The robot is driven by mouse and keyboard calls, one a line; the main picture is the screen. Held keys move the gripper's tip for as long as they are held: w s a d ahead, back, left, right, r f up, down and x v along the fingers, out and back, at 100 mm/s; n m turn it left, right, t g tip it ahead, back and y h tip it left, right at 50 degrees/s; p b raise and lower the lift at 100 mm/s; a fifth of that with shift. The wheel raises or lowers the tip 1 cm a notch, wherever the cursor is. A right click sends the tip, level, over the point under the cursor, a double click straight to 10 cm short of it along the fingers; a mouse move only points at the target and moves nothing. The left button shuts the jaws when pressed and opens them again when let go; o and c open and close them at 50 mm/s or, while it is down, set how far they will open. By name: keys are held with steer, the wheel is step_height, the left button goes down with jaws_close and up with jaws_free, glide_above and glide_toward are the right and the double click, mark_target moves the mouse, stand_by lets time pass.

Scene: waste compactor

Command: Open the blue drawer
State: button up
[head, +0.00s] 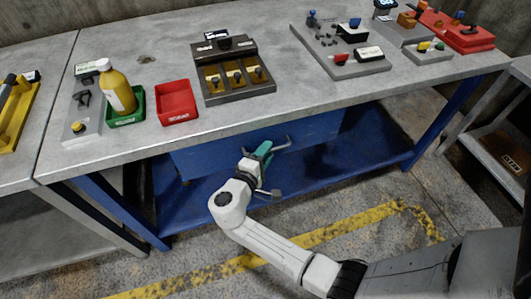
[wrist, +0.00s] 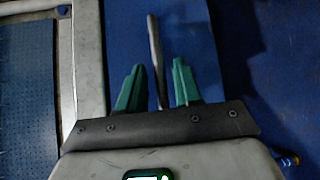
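The blue drawer (head: 318,130) is under the front edge of the grey workbench, and its front looks closed against the bench. Its grey bar handle (head: 281,149) sticks out from the front. My gripper (head: 264,147) is at the left part of the handle, with its green fingers pointing at the drawer. In the wrist view, the handle (wrist: 154,45) runs between the two green fingers of my gripper (wrist: 158,68). The fingers are apart, with a gap visible on each side of the bar.
The workbench top (head: 290,110) carries a yellow bottle (head: 115,90) in a green tray, a red tray (head: 177,103), and control boxes. A blue lower shelf (head: 340,155) lies below the drawer. Floor with yellow markings (head: 340,232) is open in front.

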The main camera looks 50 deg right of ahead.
jaws_close()
stand_by(0.4)
